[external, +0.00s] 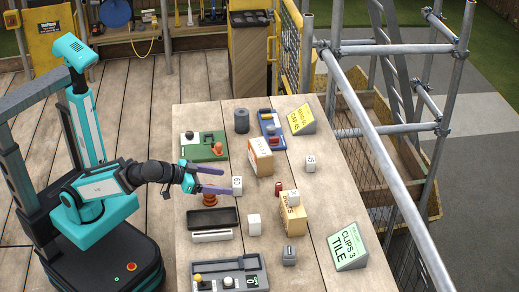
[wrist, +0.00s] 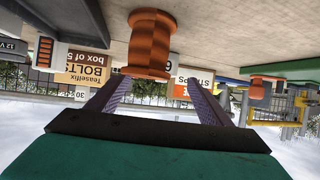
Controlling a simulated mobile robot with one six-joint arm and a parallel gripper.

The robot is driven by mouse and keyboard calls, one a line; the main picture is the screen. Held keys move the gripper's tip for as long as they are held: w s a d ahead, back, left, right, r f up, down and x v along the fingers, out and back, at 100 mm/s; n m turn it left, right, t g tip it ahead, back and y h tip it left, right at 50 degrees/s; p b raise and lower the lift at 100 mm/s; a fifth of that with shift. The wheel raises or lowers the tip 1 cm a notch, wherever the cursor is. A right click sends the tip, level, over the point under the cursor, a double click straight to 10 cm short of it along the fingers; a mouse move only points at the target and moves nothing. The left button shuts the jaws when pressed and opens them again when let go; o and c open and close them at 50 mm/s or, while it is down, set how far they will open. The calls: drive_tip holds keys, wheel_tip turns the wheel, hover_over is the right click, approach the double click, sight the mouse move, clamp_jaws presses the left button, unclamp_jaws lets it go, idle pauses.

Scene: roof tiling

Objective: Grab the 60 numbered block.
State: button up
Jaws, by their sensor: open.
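The white block that appears to read 60 (external: 237,186) stands on the table just past my fingertips in the external view. In the wrist view, which looks upside down, a white block face with a 6 (wrist: 168,63) shows only partly, behind an orange spool-shaped piece (wrist: 150,42). My gripper (external: 227,181) is open and empty, its purple fingers pointing right toward the block. The orange piece also shows in the external view (external: 210,201), below the fingers. In the wrist view it stands between and beyond the fingertips (wrist: 160,82).
Other small blocks stand at right (external: 310,163), on a bolts box (external: 292,218), and nearer the front (external: 254,225). A straps box (external: 261,157) stands behind. A black tray (external: 213,218) lies in front of the orange piece.

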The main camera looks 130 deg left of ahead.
sight(237, 186)
drive_tip(key=shift+b+x, duration=0.55)
drive_tip(key=shift+x, duration=0.3)
drive_tip(key=shift+b+x, duration=0.7)
drive_tip(key=shift+x, duration=1.05)
drive_tip(key=shift+f, duration=0.1)
drive_tip(key=c, duration=1.1)
